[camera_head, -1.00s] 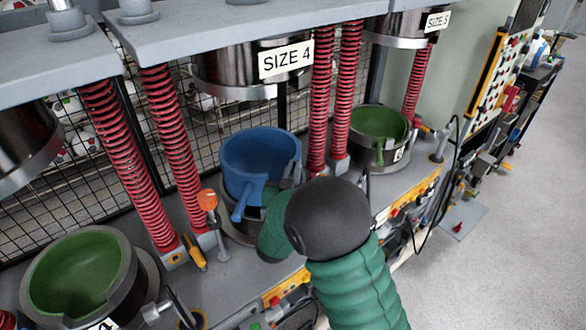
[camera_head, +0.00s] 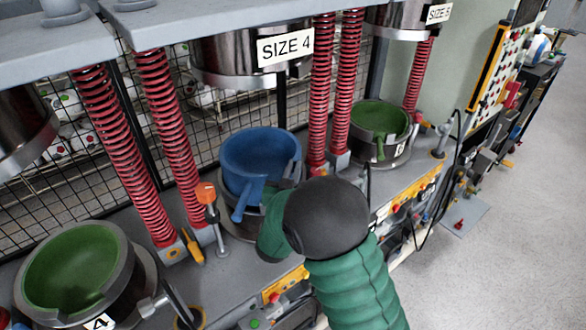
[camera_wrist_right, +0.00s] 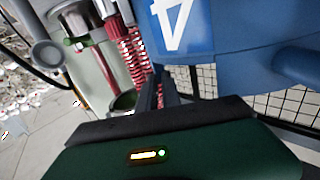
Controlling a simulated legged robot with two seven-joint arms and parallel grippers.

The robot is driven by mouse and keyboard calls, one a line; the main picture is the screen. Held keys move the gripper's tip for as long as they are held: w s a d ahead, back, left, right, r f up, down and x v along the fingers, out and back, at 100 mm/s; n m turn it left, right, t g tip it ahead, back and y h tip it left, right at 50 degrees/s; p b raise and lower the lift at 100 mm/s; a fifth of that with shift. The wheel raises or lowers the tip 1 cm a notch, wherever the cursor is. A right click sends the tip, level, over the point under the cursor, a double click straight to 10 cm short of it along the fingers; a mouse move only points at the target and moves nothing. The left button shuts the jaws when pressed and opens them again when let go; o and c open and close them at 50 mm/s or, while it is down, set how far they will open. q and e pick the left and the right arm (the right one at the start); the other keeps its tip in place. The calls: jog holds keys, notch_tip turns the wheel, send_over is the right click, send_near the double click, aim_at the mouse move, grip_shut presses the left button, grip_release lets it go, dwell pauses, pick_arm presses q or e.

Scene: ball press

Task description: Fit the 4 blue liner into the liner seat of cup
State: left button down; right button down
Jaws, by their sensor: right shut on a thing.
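The blue liner (camera_head: 262,152) is a round bowl with a handle-like tab pointing down at its front. It sits over the dark cup (camera_head: 239,222) under the SIZE 4 press; whether it is fully seated cannot be told. My right gripper (camera_head: 290,180) is at the liner's right side, shut on its rim, with the fingertips mostly hidden by my wrist. In the right wrist view, the liner (camera_wrist_right: 230,25) shows a white 4 above the gripper (camera_wrist_right: 155,105). My left gripper is not in view.
A cup with a green liner (camera_head: 72,268) stands at the lower left, and another green liner (camera_head: 380,117) at the right under the SIZE 5 press. Red springs (camera_head: 168,135) flank the stations. The SIZE 4 press head (camera_head: 225,62) hangs above the blue liner. An orange-topped lever (camera_head: 207,193) stands left of it.

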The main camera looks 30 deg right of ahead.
jog(key=shift+w+f+b, duration=0.1)
jog(key=shift+f+b, duration=1.05)
jog(key=shift+f, duration=0.2)
jog(key=shift+f+b, duration=1.45)
jog(key=shift+f, duration=0.2)
jog(key=shift+f+b, duration=0.5)
jog(key=shift+f, duration=0.05)
jog(key=c, duration=1.5)
grip_release()
jog(key=shift+a, duration=0.1)
jog(key=shift+o, duration=0.2)
jog(key=shift+f, duration=0.2)
jog(key=shift+a, duration=0.1)
